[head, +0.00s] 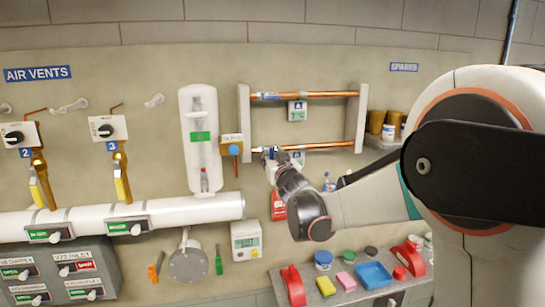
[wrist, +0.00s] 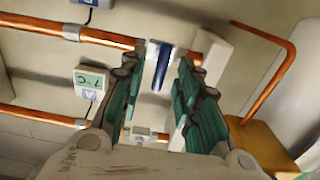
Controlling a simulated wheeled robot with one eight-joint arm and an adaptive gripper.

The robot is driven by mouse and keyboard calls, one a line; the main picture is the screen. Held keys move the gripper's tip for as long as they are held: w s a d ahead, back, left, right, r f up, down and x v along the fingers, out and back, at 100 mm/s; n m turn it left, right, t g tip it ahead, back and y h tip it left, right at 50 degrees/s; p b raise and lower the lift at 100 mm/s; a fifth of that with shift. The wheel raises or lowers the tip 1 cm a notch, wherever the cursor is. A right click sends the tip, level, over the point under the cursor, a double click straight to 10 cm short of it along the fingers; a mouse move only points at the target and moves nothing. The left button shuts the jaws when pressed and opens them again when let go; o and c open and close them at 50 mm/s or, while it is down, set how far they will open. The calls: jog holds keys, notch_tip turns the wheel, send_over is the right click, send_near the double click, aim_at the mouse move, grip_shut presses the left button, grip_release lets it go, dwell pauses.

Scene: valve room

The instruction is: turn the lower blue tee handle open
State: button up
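The lower blue tee handle (head: 270,151) is on the left part of the lower copper pipe (head: 325,146), partly hidden by my gripper in the head view. In the wrist view the blue handle (wrist: 161,68) stands across the upper copper pipe (wrist: 105,37), seen in the gap between my fingertips. My gripper (wrist: 157,75) is open, with one finger on each side of the handle and clear space showing on both sides. It also shows at the lower pipe in the head view (head: 271,161). I cannot tell how deep the handle sits between the fingers.
The upper copper pipe (head: 325,95) runs above, with its own blue handle (head: 268,97). A tag box (head: 297,111) hangs between the pipes. A shelf (head: 330,297) with several items stands below.

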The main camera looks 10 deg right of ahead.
jog(key=shift+c, duration=0.2)
grip_shut()
jog(key=shift+n+b, duration=0.35)
jog(key=shift+n, duration=0.05)
jog(key=shift+f+n+b, duration=0.15)
jog(key=shift+n+b, duration=0.5)
jog(key=shift+n, duration=0.35)
jog(key=n+b, duration=0.2)
jog(key=n, duration=0.1)
jog(key=shift+a+n, duration=0.15)
jog(key=shift+n, duration=0.25)
jog(key=n+b, duration=0.2)
jog(key=n, duration=0.3)
jog(key=shift+a+f, duration=0.1)
jog(key=n+b, duration=0.2)
jog(key=n, duration=0.4)
jog(key=shift+n, duration=0.3)
